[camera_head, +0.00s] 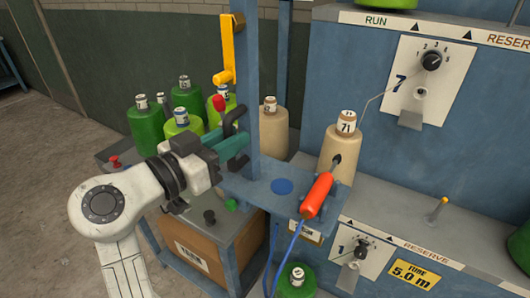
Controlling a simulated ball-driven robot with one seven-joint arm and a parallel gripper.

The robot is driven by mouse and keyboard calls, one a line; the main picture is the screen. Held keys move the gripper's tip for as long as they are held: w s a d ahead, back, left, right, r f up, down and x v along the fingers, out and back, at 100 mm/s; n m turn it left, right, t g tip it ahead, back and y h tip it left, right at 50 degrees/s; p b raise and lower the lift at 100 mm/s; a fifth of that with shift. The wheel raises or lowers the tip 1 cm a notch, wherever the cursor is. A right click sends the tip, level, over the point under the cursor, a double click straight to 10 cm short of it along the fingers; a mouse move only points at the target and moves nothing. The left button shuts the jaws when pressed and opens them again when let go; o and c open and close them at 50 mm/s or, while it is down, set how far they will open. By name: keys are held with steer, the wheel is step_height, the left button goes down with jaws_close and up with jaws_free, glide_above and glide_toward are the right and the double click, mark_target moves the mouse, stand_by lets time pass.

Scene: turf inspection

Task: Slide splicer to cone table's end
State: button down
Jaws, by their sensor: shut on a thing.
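The splicer is an orange-red tool (317,194) with a dark tip and a blue hose, lying tilted on a blue plate (248,189) fixed to an upright blue post (272,90). A black handle (237,119) sits on the left of the post. My gripper (236,146), with teal fingers, is shut on this handle; the fingers partly hide its lower part.
A blue machine with a RUN/RESERVE panel (430,80) stands at the right, with a beige cone (338,155) on its ledge. A yellow crank-shaped part (228,50) is on the post. A green cone (295,280) is below. Floor at the left is clear.

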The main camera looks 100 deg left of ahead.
steer(key=shift+s+a, duration=0.35)
steer(key=shift+s, duration=0.5)
steer(key=c, duration=1.1)
jaws_free()
steer(key=shift+a, duration=0.1)
steer(key=b+v, duration=0.1)
steer(key=v, duration=1)
steer(key=shift+w+f, duration=0.1)
